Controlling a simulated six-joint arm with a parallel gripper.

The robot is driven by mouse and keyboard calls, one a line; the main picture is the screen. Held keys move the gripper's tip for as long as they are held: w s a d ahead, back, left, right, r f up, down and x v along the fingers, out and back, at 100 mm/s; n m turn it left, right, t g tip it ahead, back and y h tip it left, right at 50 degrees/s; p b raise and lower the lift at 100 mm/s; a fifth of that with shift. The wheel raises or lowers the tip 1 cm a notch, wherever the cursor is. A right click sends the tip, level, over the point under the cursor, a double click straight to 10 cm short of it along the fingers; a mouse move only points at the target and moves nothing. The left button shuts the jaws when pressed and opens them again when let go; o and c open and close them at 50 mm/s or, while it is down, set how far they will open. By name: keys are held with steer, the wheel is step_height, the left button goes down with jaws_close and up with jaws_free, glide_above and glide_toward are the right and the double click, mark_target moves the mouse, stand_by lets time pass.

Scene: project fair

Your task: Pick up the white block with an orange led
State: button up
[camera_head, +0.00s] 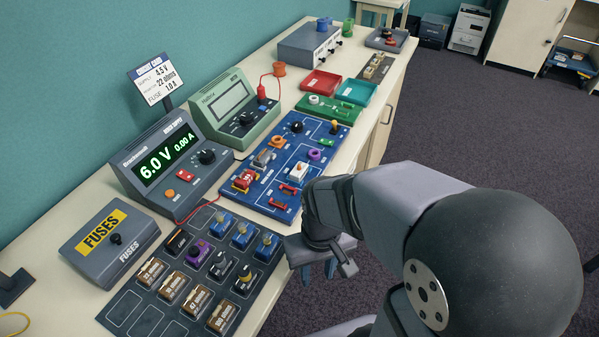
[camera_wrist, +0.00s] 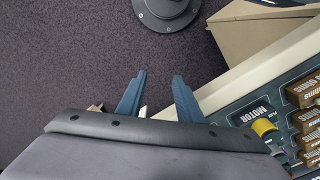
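A white block with an orange top (camera_head: 299,172) stands on the blue circuit board (camera_head: 262,195), among other parts. It is in the head view, just left of my arm's wrist. It does not show in the wrist view. My gripper (camera_head: 319,270) is below and to the right of the block in the head view, beyond the table's front edge. In the wrist view my gripper's (camera_wrist: 158,90) two blue fingers are spread apart above the floor. Nothing clear is held between them.
A dark parts tray (camera_head: 128,308) holds resistor blocks, a motor (camera_wrist: 264,128) and blue-topped parts. A power supply (camera_head: 168,165), a meter (camera_head: 235,108) and a fuse box (camera_head: 110,243) stand behind. Red (camera_head: 320,83) and green (camera_head: 357,91) trays are farther back. The floor beside the table is clear.

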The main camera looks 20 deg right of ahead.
mark_target(298, 167)
steer(key=shift+o, duration=0.9)
steer(key=w+d+r+m+p, duration=0.1)
steer(key=w+r+m+p, duration=0.1)
steer(key=w, duration=0.3)
steer(key=w+d+r+m+h+p, duration=0.1)
steer(key=w+r+m+p, duration=0.1)
steer(key=w+r+m, duration=0.2)
steer(key=w+d+r+m+h+p, duration=0.1)
steer(key=w+r+m+p, duration=0.1)
steer(key=w+r+m, duration=0.1)
steer(key=shift+w+d+m+p, duration=0.2)
steer(key=shift+w+m, duration=0.15)
steer(key=shift+w, duration=0.3)
steer(key=shift+w+d+m+p, duration=0.15)
steer(key=shift+w+m, duration=0.2)
steer(key=shift+w, duration=0.3)
steer(key=w+r+t, duration=0.1)
steer(key=w, duration=0.1)
steer(key=w+a+r+n+t, duration=0.1)
steer(key=w+r, duration=0.1)
steer(key=w, duration=0.1)
steer(key=w+r+t+h+b, duration=0.1)
steer(key=w, duration=0.2)
steer(key=shift+w+a+r, duration=0.2)
steer(key=shift+w+a, duration=0.05)
steer(key=shift+p+x, duration=1.25)
steer(key=shift+x, duration=2.45)
steer(key=shift+w+a, duration=0.1)
steer(key=shift+a, duration=0.1)
steer(key=c, duration=1.1)
